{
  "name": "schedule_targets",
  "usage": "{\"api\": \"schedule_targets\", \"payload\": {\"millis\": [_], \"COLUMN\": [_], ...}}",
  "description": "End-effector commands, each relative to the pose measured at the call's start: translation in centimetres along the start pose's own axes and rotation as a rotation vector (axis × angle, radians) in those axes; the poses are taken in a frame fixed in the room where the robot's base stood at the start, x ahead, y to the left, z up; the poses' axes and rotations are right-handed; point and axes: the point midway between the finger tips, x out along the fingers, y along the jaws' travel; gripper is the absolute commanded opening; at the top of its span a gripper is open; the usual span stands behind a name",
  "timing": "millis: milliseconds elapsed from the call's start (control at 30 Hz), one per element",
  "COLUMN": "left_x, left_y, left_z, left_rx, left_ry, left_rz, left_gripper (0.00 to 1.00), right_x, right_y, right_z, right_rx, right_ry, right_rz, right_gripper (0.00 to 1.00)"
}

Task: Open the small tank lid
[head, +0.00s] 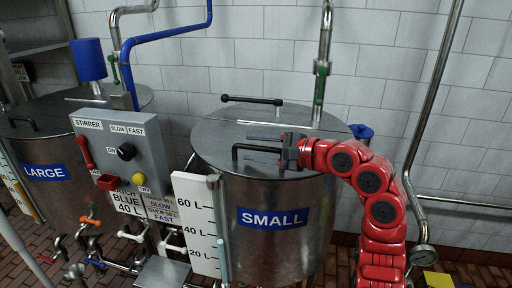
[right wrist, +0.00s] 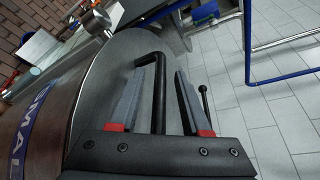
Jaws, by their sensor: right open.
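The small tank (head: 285,215) is a steel cylinder with a blue SMALL label in the middle of the head view. Its flat metal lid (head: 225,137) lies level on top. A black bent handle (head: 240,149) stands near the lid's front edge. My right gripper (head: 262,143) is above the lid's front, by the handle, with its arm coming from the right. In the right wrist view the open fingers (right wrist: 163,98) lie on either side of the black handle (right wrist: 158,75), with gaps showing. My left gripper is not in view.
A grey stirrer control box (head: 122,150) stands left of the small tank, with the large tank (head: 35,130) beyond. A black bar handle (head: 252,99) sits at the lid's back. A pipe with a green valve handle (head: 320,82) rises behind the lid.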

Motion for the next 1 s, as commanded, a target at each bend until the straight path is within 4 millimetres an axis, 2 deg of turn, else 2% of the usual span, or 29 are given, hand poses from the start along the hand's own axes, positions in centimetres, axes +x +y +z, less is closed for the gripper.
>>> {"api": "schedule_targets", "payload": {"millis": [67,100,300,367,1000], "left_x": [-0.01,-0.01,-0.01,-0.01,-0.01], "left_y": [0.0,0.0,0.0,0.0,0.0], "left_z": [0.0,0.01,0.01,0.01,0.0], "left_rx": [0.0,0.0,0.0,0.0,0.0], "left_ry": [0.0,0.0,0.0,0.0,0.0], "left_rz": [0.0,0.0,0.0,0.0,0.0], "left_gripper": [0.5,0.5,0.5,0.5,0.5], "right_x": [-0.02,-0.02,-0.04,-0.04,-0.05], "right_y": [0.0,0.0,0.0,0.01,0.03], "right_z": [0.0,-0.01,-0.01,-0.01,-0.02], "right_rx": [0.0,0.0,0.0,0.0,0.001], "right_ry": [0.0,0.0,0.0,0.0,0.001], "right_rz": [0.0,0.0,0.0,0.0,0.001], "right_gripper": [0.47,0.44,0.08,0.0,0.0]}}
